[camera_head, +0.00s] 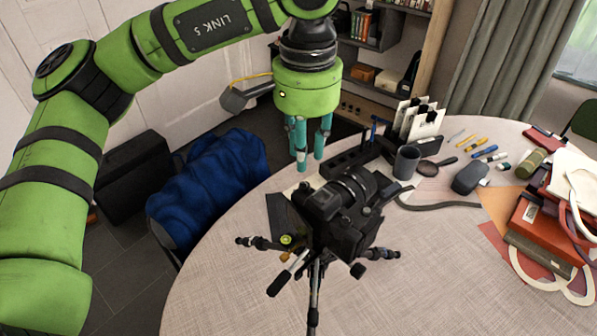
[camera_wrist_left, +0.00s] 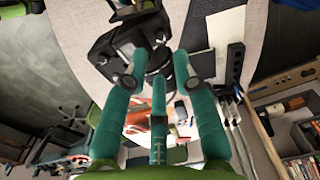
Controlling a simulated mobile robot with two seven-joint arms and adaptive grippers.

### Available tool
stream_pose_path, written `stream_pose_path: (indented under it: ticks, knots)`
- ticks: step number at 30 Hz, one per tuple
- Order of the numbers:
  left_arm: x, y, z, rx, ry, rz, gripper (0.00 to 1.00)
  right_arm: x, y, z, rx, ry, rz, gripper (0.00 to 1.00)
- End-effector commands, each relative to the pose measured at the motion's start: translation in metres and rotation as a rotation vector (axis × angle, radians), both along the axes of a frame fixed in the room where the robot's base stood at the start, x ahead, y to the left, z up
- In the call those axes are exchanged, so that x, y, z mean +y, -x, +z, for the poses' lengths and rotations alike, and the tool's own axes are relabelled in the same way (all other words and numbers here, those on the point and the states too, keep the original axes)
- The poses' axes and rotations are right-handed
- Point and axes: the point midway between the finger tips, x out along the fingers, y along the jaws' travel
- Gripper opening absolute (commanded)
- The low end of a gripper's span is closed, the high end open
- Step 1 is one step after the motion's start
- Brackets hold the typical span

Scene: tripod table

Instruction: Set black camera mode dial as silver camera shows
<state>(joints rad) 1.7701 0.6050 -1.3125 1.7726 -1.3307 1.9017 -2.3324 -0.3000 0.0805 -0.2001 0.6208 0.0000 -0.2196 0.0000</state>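A black camera (camera_head: 352,238) stands on a tripod (camera_head: 313,290) on the round table (camera_head: 430,285). Its mode dial is too small to make out. My left gripper (camera_head: 309,160) hangs fingers-down behind the camera, above the table's far edge. Its teal fingers are spread, with nothing held between them. In the left wrist view, the black camera (camera_wrist_left: 104,50) appears beyond the fingertips of my left gripper (camera_wrist_left: 154,82), and I see no clear contact. I cannot make out a silver camera in either view. My right gripper is in neither view.
A dark grey cup (camera_head: 406,162), a black slotted holder (camera_head: 352,158) and white cards (camera_head: 418,121) stand behind the camera. A grey pouch (camera_head: 470,177) and stacked books (camera_head: 545,222) lie to the right.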

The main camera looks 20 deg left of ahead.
Motion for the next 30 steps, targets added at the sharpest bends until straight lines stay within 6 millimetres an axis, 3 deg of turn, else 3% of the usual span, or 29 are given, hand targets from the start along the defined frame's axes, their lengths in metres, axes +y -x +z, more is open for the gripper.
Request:
stream_pose_path:
  ticks: [12,23,25,30]
  knots:
    - [0.001,0.001,-0.056,0.003,0.003,0.002,0.28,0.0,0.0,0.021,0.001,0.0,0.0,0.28]
    - [0.001,0.0,-0.064,0.002,0.005,0.002,0.28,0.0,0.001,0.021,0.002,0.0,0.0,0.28]
    - [0.001,0.0,-0.064,0.002,0.005,0.002,0.0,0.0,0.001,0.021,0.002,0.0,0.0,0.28]
    - [0.001,0.0,-0.064,0.002,0.005,0.003,0.0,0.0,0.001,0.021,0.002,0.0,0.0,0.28]
